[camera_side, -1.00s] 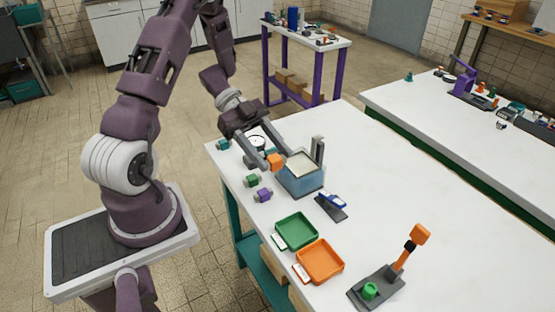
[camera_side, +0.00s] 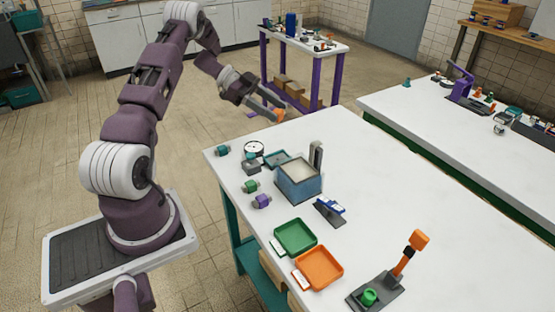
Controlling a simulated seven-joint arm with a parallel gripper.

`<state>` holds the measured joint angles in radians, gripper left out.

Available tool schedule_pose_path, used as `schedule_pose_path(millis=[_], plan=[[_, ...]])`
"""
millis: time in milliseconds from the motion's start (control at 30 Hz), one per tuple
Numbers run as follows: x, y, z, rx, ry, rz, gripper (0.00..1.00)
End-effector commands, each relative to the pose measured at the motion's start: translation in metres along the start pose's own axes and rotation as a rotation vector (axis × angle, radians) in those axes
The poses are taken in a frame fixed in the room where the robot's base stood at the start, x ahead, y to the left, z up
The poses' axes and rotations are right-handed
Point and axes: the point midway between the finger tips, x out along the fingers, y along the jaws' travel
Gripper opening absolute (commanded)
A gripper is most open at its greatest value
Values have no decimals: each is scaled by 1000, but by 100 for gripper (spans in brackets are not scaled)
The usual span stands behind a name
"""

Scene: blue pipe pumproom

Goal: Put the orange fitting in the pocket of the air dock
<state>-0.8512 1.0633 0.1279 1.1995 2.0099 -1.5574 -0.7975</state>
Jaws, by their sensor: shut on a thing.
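The orange fitting (camera_side: 280,115) is small in the side view, between the fingertips of my gripper (camera_side: 277,112). My gripper is shut on it and holds it up near the far edge of the white table, clear of the things there. The fingers partly hide the fitting. I cannot tell for sure which thing is the air dock. A round white gauge (camera_side: 254,148) stands at the far left of the table, with a dark grey block (camera_side: 251,167) and a flat teal piece (camera_side: 276,159) close by. No pocket can be made out at this size.
A blue open-topped box (camera_side: 299,187) stands near the gauge. Teal (camera_side: 222,150), green (camera_side: 251,186) and purple (camera_side: 262,201) fittings lie along the left edge. Green (camera_side: 296,237) and orange (camera_side: 319,267) trays and an orange-handled lever (camera_side: 408,255) are nearer. The table's right side is clear.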

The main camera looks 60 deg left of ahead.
Motion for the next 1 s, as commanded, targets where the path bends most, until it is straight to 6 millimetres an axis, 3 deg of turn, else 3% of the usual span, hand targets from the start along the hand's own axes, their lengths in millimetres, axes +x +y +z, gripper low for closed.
schedule_pose_path(millis=[267, 500, 800, 1000], plan=[[20, 2, 38, -4, 2, 6, 6], [43, 3, 86, -5, 2, 5, 6], [63, 3, 126, -3, 2, 6, 6], [64, 3, 128, -2, 2, 5, 6]])
